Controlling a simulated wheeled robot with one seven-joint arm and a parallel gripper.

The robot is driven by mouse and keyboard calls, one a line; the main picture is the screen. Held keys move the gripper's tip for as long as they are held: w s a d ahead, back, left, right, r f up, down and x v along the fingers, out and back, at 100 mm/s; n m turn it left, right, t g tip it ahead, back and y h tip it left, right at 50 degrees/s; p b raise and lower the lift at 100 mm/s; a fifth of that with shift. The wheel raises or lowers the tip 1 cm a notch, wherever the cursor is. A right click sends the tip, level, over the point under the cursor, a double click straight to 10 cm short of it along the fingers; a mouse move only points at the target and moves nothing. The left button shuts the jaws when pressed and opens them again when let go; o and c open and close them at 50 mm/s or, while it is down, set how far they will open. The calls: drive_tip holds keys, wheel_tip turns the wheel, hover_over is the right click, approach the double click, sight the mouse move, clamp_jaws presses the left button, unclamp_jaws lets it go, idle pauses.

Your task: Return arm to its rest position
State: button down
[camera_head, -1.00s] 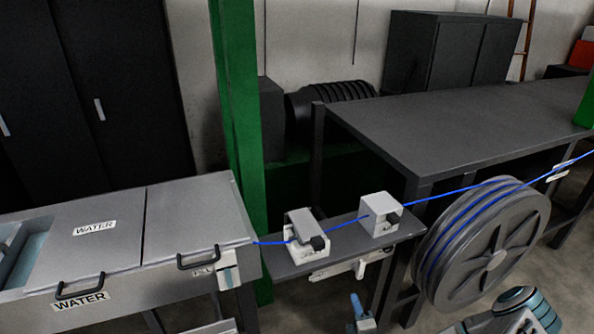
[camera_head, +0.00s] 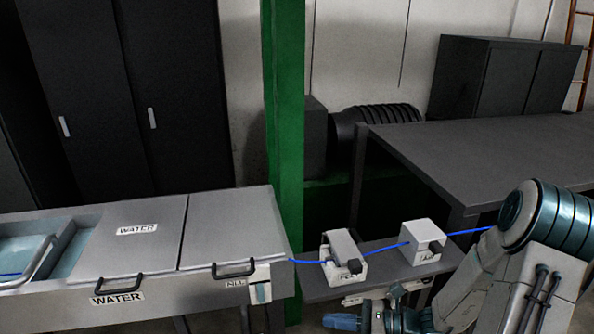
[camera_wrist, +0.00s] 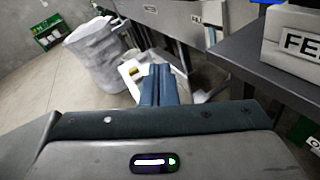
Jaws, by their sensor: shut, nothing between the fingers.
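My arm reaches in from the right side of the head view, bent, with its forearm low. My gripper (camera_head: 342,321) is at the bottom of that view, pointing left, below the small grey shelf (camera_head: 318,291). In the wrist view my gripper's blue fingers (camera_wrist: 158,84) are together with nothing between them. The blue cable (camera_head: 384,250) runs from the water trough's right end, through two white blocks, toward the right behind my arm. It is apart from my gripper.
The water trough (camera_head: 215,290) stands left of the shelf. The white blocks (camera_head: 344,258) (camera_head: 423,241) sit on the shelf. A green post (camera_head: 284,120) rises behind the trough, and a dark table (camera_head: 470,150) stands behind my arm. A white bag (camera_wrist: 98,52) stands on the floor in the wrist view.

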drive_tip(key=s+r+n+g+h, duration=0.4)
drive_tip(key=s+n+g+h, duration=0.2)
drive_tip(key=s+n+h, duration=0.5)
drive_tip(key=d+r+n+t+h+b, duration=0.1)
drive_tip(key=d+r+n+t+h, duration=0.4)
drive_tip(key=r+n, duration=0.5)
drive_tip(key=shift+s+d+n+t+b, duration=0.3)
drive_tip(key=shift+d+n+t, duration=0.3)
drive_tip(key=shift+n, duration=0.5)
drive_tip(key=shift+d, duration=0.1)
